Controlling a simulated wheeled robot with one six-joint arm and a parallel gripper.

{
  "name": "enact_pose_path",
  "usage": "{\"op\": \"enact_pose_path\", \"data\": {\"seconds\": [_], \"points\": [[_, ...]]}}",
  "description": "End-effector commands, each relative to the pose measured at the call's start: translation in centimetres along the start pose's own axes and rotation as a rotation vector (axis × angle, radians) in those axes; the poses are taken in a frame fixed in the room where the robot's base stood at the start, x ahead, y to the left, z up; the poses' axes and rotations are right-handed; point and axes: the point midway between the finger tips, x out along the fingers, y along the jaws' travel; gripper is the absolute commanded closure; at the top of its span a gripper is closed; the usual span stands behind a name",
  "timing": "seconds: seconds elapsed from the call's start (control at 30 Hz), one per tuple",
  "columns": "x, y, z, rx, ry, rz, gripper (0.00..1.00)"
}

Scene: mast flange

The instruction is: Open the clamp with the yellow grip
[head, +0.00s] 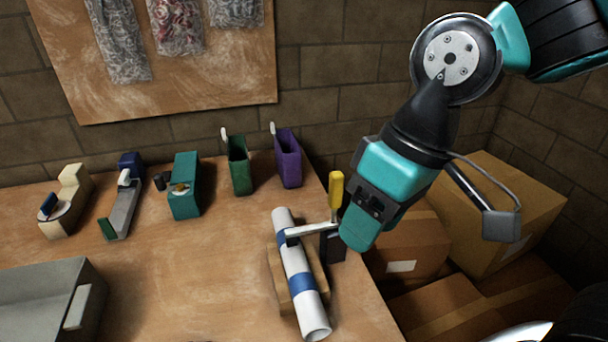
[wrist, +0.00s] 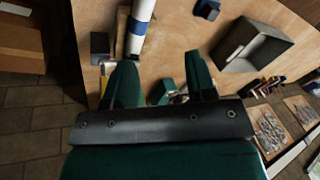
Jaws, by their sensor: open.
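The clamp has an upright yellow grip (head: 336,190), a pale bar (head: 312,229) and a dark base (head: 333,248) at the bench's right edge. Its bar reaches left over a white roll with blue bands (head: 306,303), which lies in a wooden cradle (head: 278,279). My gripper (head: 358,228) is just right of the yellow grip and appears apart from it. In the wrist view, my gripper's green fingers (wrist: 163,72) are spread with nothing held between them. A bit of yellow (wrist: 103,84) shows beside the left finger, mostly hidden.
Green (head: 239,168) and purple (head: 288,160) holders, a teal device (head: 184,187) and two other tools stand along the back of the bench. A grey metal box (head: 45,300) is at front left. Cardboard boxes (head: 412,250) stand right of the bench.

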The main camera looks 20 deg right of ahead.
Motion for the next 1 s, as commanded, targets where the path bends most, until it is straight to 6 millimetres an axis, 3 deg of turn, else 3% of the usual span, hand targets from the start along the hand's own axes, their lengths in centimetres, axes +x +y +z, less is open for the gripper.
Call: {"op": "enact_pose_path", "data": {"seconds": [0.03,0.2,0.3,0.43,0.67,1.0], "points": [[-2.6,0.7,-2.3,0.051,-0.017,0.029,0.49],[-6.9,5.7,-9.5,0.292,-0.064,0.164,0.49],[-8.1,8.3,-12.5,0.413,-0.081,0.231,0.49],[-8.5,10.4,-14.6,0.509,-0.093,0.284,0.49],[-6.1,11.6,-14.8,0.539,-0.098,0.301,0.49],[1.1,13.4,-13.4,0.535,-0.102,0.299,0.49]]}}
